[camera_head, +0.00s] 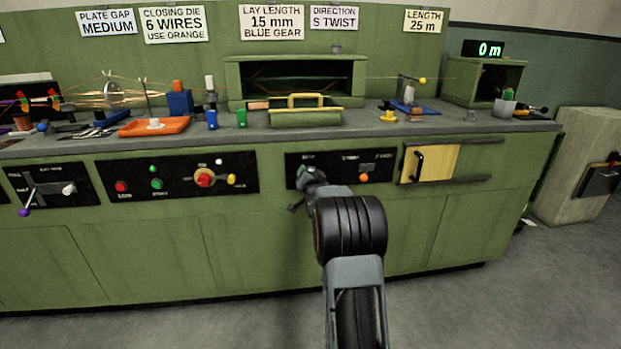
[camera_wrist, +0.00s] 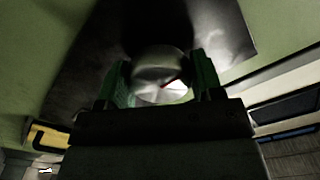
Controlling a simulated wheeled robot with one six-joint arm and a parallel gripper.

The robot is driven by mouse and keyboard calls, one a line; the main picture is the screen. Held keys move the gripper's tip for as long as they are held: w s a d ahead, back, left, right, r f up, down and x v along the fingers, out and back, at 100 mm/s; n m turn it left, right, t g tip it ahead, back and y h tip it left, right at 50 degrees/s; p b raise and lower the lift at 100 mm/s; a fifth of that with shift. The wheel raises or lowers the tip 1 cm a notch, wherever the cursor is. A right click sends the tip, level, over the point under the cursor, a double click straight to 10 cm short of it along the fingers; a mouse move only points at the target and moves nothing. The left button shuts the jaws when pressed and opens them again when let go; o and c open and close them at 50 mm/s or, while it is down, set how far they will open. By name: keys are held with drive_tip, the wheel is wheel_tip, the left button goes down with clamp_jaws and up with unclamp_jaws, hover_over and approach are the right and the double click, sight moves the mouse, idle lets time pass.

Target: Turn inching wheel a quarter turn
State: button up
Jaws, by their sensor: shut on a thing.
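My gripper (camera_head: 308,176) is at the left part of a black control panel (camera_head: 338,167) on the front of the green bench. In the wrist view, the two green-faced jaws (camera_wrist: 160,82) are shut on a round silvery metal wheel (camera_wrist: 155,64), one jaw on each side. In the head view my gripper and arm hide the wheel.
An orange button (camera_head: 364,177) sits to the right on the same panel. A yellow sliding door (camera_head: 440,163) with a black handle is further right. Another panel with a red-and-yellow switch (camera_head: 204,178) is to the left. The floor in front is clear.

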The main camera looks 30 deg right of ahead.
drive_tip(key=shift+d+r+m, duration=0.1)
drive_tip(key=shift+r+m, duration=0.05)
drive_tip(key=shift+m, duration=0.55)
drive_tip(key=o, duration=0.6)
drive_tip(key=shift+s, duration=0.1)
drive_tip(key=o, duration=0.3)
drive_tip(key=p+v, duration=0.2)
drive_tip(key=v, duration=1.1)
drive_tip(key=shift+s+a, duration=0.25)
drive_tip(key=shift+s, duration=0.05)
drive_tip(key=shift+p, duration=0.3)
